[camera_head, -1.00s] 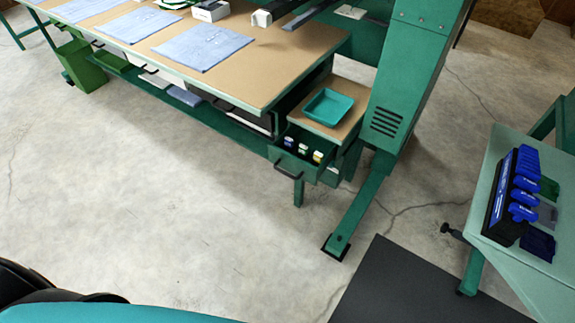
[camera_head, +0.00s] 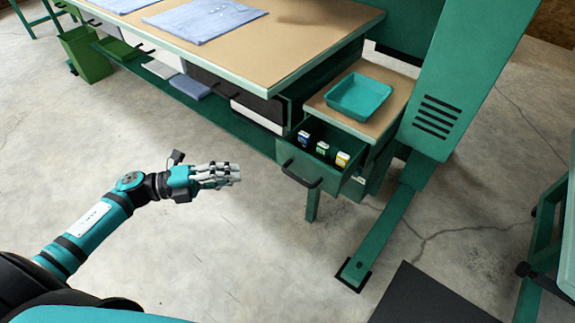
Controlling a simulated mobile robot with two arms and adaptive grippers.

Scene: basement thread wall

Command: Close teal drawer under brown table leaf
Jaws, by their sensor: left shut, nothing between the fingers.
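The teal drawer (camera_head: 291,163) stands pulled out under a small brown table leaf (camera_head: 327,102). Its black bar handle (camera_head: 301,174) is on the front face, toward me. Several small containers (camera_head: 322,149) with blue, green and yellow labels stand inside it. My left gripper (camera_head: 238,174) is shut and empty. It is in the air to the left of the drawer front, apart from the handle. My right gripper is not in view.
A teal tray (camera_head: 359,97) sits on the leaf. A long workbench (camera_head: 262,56) with folded blue cloth (camera_head: 203,19) runs to the left.

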